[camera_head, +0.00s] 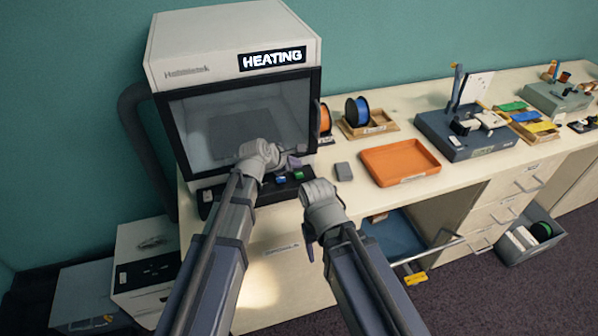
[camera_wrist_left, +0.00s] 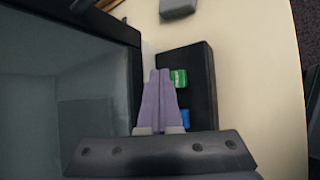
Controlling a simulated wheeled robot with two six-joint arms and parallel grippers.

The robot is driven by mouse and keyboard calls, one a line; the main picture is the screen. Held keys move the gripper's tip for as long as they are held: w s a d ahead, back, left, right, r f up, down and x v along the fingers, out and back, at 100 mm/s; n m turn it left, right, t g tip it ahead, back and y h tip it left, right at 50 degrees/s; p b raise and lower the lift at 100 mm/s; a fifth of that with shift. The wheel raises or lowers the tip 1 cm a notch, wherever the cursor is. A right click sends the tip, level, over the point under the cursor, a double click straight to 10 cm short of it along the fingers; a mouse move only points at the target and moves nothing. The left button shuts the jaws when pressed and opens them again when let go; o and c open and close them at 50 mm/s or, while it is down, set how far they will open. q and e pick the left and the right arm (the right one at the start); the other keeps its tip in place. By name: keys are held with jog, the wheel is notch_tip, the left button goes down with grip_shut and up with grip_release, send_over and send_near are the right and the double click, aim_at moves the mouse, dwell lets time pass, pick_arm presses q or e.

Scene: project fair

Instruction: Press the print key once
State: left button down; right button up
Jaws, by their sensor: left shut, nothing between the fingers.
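The printer (camera_head: 235,40) is a white and black cabinet with a dark glass door and a lit display (camera_head: 272,59) reading HEATING. A black key panel (camera_head: 270,192) lies on the bench before it, with a green key (camera_head: 298,175) and a blue key (camera_head: 281,180). The key lettering is too small to read. My left gripper (camera_head: 293,162) is shut and empty over the panel. In the left wrist view its fingertips (camera_wrist_left: 160,72) show beside the green key (camera_wrist_left: 178,78), with the blue key (camera_wrist_left: 184,117) lower down. Contact cannot be told. My right gripper (camera_head: 309,250) is mostly hidden, in front of the bench edge.
An orange tray (camera_head: 400,162) and a small grey block (camera_head: 343,171) are right of the panel. Orange and blue spools (camera_head: 357,111) stand behind. A blue-grey device (camera_head: 465,135) is farther right. The bench between the block and the panel is clear.

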aim_at(296, 176)
pick_arm(q)
jog(key=shift+r+p, duration=1.6)
jog(key=shift+r, duration=0.35)
jog(key=shift+f, duration=0.1)
jog(key=s+a+f+m+g+y, duration=0.1)
jog(key=s+a+f+m+g, duration=0.1)
jog(key=s+a+m, duration=0.3)
jog(key=s+a+f+m+g+y, duration=0.2)
jog(key=s+a+m, duration=0.3)
jog(key=s+m, duration=0.3)
jog(key=s+a+f+m+g+y, duration=0.2)
jog(key=s+a+m, duration=0.4)
jog(key=s, duration=0.1)
jog(key=shift+s+f+m+g, duration=0.15)
jog(key=shift+f+m+g, duration=0.15)
jog(key=shift+m, duration=0.1)
jog(key=s+d+m+g+y, duration=0.1)
jog(key=s+d+m, duration=0.2)
jog(key=d, duration=0.8)
jog(key=s, duration=0.2)
jog(key=shift+s+m+y, duration=0.3)
jog(key=shift+s+m, duration=0.05)
jog(key=shift+m, duration=0.05)
dwell(1.9)
